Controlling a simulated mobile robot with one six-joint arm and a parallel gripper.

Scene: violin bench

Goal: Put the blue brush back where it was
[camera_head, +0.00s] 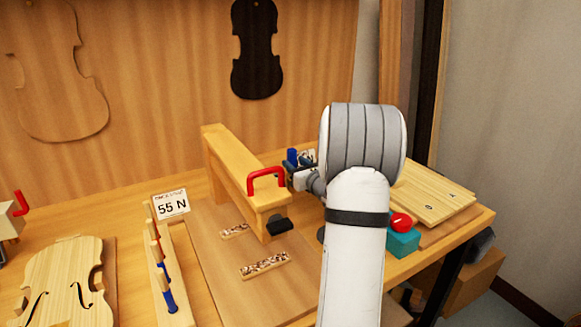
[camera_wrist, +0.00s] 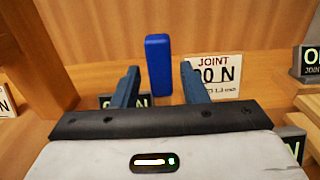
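A blue upright block-shaped thing (camera_wrist: 158,65), which may be the blue brush, stands on the wood surface in the wrist view. It lines up with the gap between my fingers. My gripper (camera_wrist: 160,82) is open, and neither finger visibly touches it. In the head view a small blue top (camera_head: 292,157) shows by my gripper (camera_head: 303,172), behind the wooden clamp; my arm hides much of that area. A wooden rack (camera_head: 180,318) at the front left holds several tools, one with a blue lower part (camera_head: 168,299).
A wooden beam with a red handle (camera_head: 266,172) stands just left of my gripper. A teal box with a red ball (camera_head: 401,222) and a stack of boards (camera_head: 432,194) lie to the right. In the wrist view a "JOINT" card (camera_wrist: 215,73) stands right of the blue thing.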

